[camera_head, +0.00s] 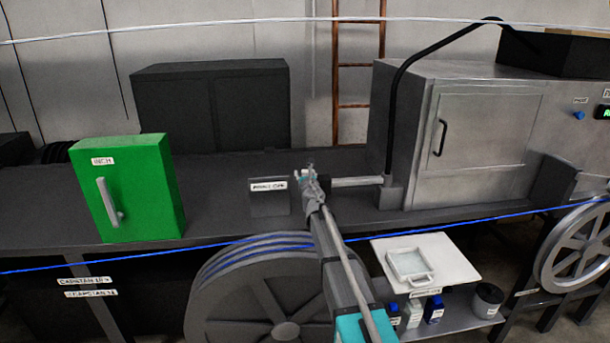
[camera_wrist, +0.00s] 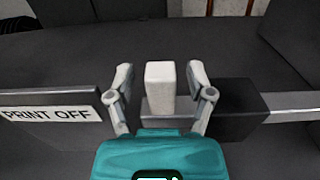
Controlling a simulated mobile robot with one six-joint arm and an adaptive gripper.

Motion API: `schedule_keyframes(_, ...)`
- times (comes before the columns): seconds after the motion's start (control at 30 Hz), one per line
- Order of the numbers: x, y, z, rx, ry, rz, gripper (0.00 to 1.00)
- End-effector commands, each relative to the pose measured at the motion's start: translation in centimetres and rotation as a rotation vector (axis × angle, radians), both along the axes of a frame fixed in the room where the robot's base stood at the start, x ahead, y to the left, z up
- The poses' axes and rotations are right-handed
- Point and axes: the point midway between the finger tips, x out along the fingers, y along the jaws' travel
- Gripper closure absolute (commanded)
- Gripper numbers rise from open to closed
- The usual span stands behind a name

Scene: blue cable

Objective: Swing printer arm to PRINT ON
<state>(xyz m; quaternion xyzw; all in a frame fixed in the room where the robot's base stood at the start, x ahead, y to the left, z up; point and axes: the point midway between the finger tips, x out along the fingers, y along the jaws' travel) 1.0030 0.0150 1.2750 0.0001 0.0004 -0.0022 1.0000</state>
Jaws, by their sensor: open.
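The printer arm is a silver bar (camera_head: 358,182) running left from a grey post (camera_head: 390,194) to a black block; in the wrist view the bar (camera_wrist: 297,105) and the black block (camera_wrist: 235,110) lie right of my gripper. A pale upright knob (camera_wrist: 160,88) stands beside the black block. My gripper (camera_head: 311,173) is open, with one finger on each side of the knob; small gaps seem to show between fingers and knob. A "PRINT OFF" label (camera_wrist: 48,114) is on a dark plate left of the gripper, and its sign (camera_head: 268,186) also shows in the head view.
A green box with a lever (camera_head: 145,190) stands on the dark bench to the left. A steel cabinet (camera_head: 465,130) stands behind right. A blue cable (camera_head: 130,258) runs across the front over a big wheel (camera_head: 270,290). A white tray (camera_head: 410,264) sits at front right.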

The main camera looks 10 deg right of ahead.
Motion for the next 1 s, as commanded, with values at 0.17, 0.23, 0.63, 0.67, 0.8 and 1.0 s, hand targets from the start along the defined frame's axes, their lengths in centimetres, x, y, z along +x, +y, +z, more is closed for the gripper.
schedule_keyframes(0.17, 0.04, -0.02, 0.0, 0.0, 0.0, 0.0, 0.31)
schedule_keyframes(0.23, 0.04, -0.02, 0.0, 0.0, 0.0, 0.0, 0.31)
schedule_keyframes(0.63, 0.04, -0.02, 0.0, 0.0, 0.0, 0.0, 0.98)
schedule_keyframes(0.67, 0.04, -0.03, 0.0, 0.0, 0.0, 0.0, 1.0)
schedule_keyframes(0.8, 0.04, -0.03, 0.0, 0.0, 0.0, -0.001, 1.0)
schedule_keyframes(1.0, -0.07, 0.13, 0.0, 0.0, 0.0, 0.004, 1.0)
